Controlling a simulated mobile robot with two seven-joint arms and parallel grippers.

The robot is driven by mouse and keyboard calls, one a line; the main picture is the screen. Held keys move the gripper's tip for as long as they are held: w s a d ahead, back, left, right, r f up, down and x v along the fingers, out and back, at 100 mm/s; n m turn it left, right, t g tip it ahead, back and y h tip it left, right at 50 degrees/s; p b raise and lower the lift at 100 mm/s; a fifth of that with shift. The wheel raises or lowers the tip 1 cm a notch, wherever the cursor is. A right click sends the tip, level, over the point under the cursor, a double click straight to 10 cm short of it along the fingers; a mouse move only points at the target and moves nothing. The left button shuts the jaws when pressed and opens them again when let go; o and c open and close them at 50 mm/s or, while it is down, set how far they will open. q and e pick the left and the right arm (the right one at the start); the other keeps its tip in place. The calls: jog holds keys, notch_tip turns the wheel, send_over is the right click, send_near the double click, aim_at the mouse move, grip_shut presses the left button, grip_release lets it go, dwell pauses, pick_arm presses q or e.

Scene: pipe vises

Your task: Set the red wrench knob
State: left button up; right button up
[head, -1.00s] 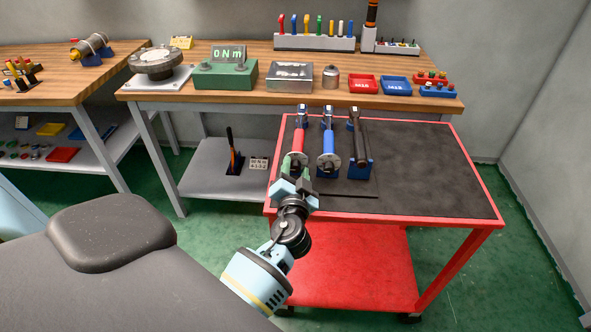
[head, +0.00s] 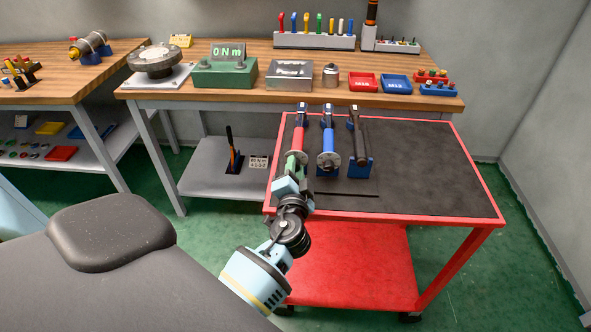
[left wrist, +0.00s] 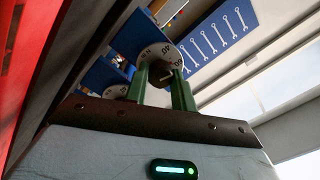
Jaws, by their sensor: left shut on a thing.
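The red wrench (head: 299,141) lies at the left end of a row of three on the cart, its head pointing away from me. My left gripper (head: 292,171) is at its near end, shut on the knob there; the gripper hides most of the knob. In the left wrist view, the green fingers (left wrist: 164,88) stand on either side of a grey knob end in front of a round dial with numbers (left wrist: 157,56). The dial's exact setting is hard to read. My right gripper is not in view.
The blue wrench (head: 328,143) and a dark wrench (head: 358,135) lie close to the right. A thin dark rod (head: 360,194) lies near the cart's front edge. The cart's right side (head: 430,170) is clear. A green tester (head: 225,74) reading 0 Nm stands on the bench behind.

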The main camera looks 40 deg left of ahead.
pick_arm(q)
jog(key=m, duration=0.3)
jog(key=shift+m, duration=0.4)
jog(key=m, duration=0.3)
jog(key=shift+m+p, duration=0.3)
jog(key=shift+p, duration=0.1)
jog(key=shift+m, duration=0.4)
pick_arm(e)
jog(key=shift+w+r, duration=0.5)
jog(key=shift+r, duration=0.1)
pick_arm(q)
jog(key=shift+m, duration=0.3)
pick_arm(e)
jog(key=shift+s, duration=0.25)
pick_arm(q)
jog(key=o, duration=0.8)
jog(key=shift+o, duration=1)
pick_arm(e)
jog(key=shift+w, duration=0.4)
